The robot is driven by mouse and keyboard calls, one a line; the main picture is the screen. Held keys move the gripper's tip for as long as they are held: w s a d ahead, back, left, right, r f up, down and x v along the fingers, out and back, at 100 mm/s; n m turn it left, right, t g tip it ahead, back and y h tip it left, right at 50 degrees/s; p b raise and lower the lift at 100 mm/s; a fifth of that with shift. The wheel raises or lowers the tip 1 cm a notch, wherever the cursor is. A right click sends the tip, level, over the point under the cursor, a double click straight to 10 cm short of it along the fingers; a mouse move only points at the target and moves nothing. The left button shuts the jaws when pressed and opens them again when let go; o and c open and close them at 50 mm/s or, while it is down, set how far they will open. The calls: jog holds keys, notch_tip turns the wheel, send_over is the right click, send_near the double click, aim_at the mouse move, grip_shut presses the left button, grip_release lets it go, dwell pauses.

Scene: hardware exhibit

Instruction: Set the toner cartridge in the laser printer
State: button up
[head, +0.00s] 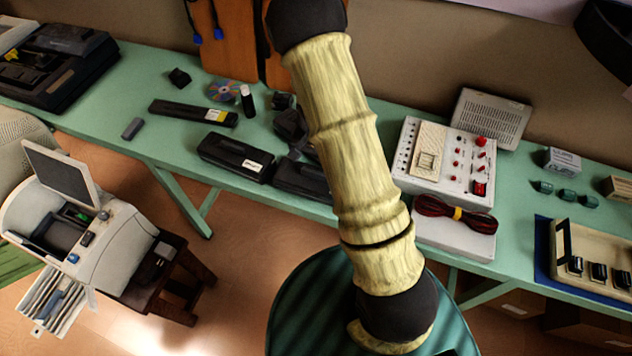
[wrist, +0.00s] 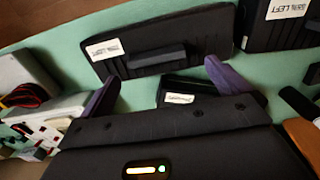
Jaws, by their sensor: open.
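A white machine that looks like the laser printer (head: 115,240) sits at the left on a dark stool, its lid raised and its dark bay showing. Two long black cartridge-like units with white labels lie on the green table: one at the left (head: 235,157) and one partly behind my arm (head: 302,180). In the wrist view two such units show, one in the middle (wrist: 165,58) and one at the top right (wrist: 290,22). I cannot tell which is the toner cartridge. My gripper (wrist: 168,88) is open, above a smaller black labelled piece (wrist: 180,98), with nothing visibly held.
The green table (head: 135,100) also holds a long black bar (head: 193,113), a disc (head: 223,91), and a white control box (head: 440,160) with a red cable coil. A black machine (head: 60,65) stands at the far left. Floor shows between table and printer.

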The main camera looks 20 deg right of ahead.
aim_at(316, 172)
jog(key=shift+s+f, duration=0.1)
jog(key=shift+f, duration=0.3)
jog(key=shift+s+d+f+p, duration=0.15)
jog(key=shift+f+p, duration=0.7)
jog(key=shift+f, duration=1.3)
jog(key=c, duration=2)
jog(key=shift+o, duration=0.2)
jog(key=shift+r, duration=0.1)
notch_tip(316, 172, up, 10)
jog(key=b, duration=0.1)
jog(key=shift+b, duration=0.35)
